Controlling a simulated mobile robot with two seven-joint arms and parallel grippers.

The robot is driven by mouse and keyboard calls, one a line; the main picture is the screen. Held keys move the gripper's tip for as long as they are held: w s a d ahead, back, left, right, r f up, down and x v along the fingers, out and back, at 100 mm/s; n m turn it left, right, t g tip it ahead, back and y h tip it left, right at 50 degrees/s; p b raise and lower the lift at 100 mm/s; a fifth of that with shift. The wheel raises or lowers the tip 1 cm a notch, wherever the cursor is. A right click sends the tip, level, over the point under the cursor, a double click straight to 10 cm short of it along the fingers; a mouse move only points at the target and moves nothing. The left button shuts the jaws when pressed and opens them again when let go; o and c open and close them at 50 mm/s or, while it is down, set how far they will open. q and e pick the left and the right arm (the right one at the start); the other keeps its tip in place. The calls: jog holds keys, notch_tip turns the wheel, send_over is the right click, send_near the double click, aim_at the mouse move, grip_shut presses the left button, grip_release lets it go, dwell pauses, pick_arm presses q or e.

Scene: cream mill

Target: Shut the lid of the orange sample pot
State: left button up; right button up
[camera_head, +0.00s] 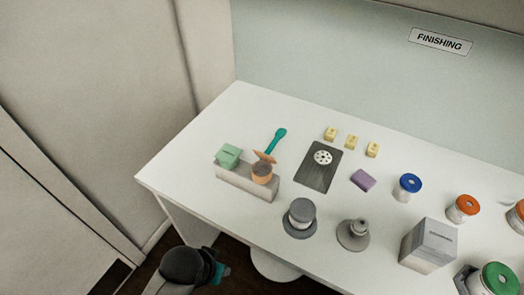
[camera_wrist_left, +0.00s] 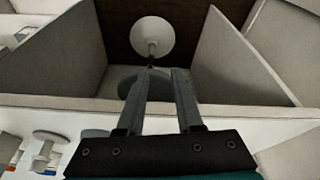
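The orange sample pot (camera_head: 262,178) stands at the right end of a pale grey block-shaped holder (camera_head: 232,178) on the left part of the white table. Its orange lid (camera_head: 265,157) is raised and tilted at the back of the pot, so the pot is open. My left gripper (camera_head: 222,271) is in front of the table's front edge, below and left of the pot and well apart from it. In the left wrist view its two fingers (camera_wrist_left: 165,75) are apart with nothing between them. The pot does not show clearly there. My right gripper is in neither view.
A teal spoon (camera_head: 277,140) lies behind the pot. A dark plate (camera_head: 318,170) and a grey jar (camera_head: 301,215) are to the right. The table's front left is bare.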

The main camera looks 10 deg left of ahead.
pick_arm(q)
notch_tip(320, 180, up, 15)
jog(key=w+d+t+h+p, duration=0.1)
jog(key=w+d+p, duration=0.2)
jog(key=p, duration=0.1)
jog(key=n+g+h, duration=0.1)
jog(key=n+h, duration=0.3)
jog(key=n, duration=1.1)
send_near(265, 157)
jog(key=x, duration=0.7)
jog(key=shift+d+f, duration=0.15)
jog(key=shift+d, duration=0.3)
jog(key=shift+c, duration=0.4)
grip_shut()
